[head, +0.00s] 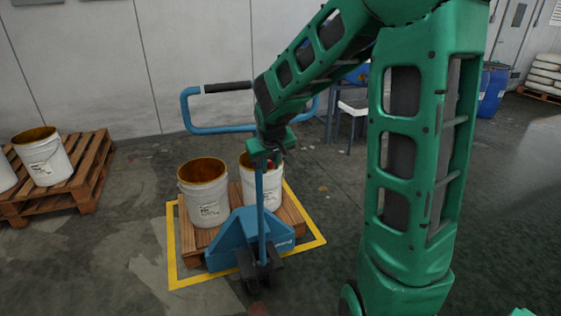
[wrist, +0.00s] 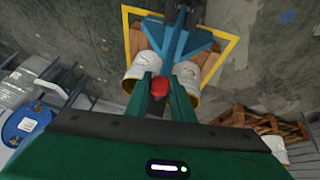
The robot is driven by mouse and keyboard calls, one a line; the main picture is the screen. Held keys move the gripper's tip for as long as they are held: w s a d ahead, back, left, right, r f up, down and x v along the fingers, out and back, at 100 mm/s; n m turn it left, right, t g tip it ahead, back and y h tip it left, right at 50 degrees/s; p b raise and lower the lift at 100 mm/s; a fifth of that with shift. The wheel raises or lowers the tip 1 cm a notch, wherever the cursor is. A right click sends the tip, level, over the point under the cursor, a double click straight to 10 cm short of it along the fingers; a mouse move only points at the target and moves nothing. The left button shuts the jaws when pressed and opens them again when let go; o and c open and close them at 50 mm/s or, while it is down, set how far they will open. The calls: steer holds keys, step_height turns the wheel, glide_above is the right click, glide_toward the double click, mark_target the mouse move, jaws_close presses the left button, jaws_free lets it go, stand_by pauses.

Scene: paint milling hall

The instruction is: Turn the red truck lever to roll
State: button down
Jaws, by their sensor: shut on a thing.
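The blue pallet truck (head: 236,235) stands at a wooden pallet in the middle of the head view, its blue handle loop (head: 185,110) raised above. My gripper (head: 268,158) is at the truck's upright shaft, below the loop. A small bit of the red lever (head: 271,163) shows beside it. In the wrist view, my gripper (wrist: 161,92) has its two green fingers on either side of the red lever's round knob (wrist: 160,86), shut on it. Most of the lever is hidden, and its setting cannot be read.
Two white buckets (head: 203,190) stand on the pallet (head: 190,236), inside a yellow floor outline (head: 172,270). Another pallet (head: 90,175) with buckets is at the left. Blue drums (head: 492,90) stand at the back right. The floor at the front left is clear.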

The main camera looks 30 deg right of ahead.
steer(key=f, duration=0.2)
steer(key=s+f, duration=0.1)
steer(key=f, duration=0.1)
steer(key=shift+a, duration=0.1)
steer(key=c, duration=1.5)
jaws_free()
steer(key=shift+c, duration=0.2)
steer(key=shift+w, duration=0.1)
steer(key=shift+r, duration=0.1)
steer(key=v, duration=1)
steer(key=shift+r, duration=0.25)
steer(key=shift+a, duration=0.1)
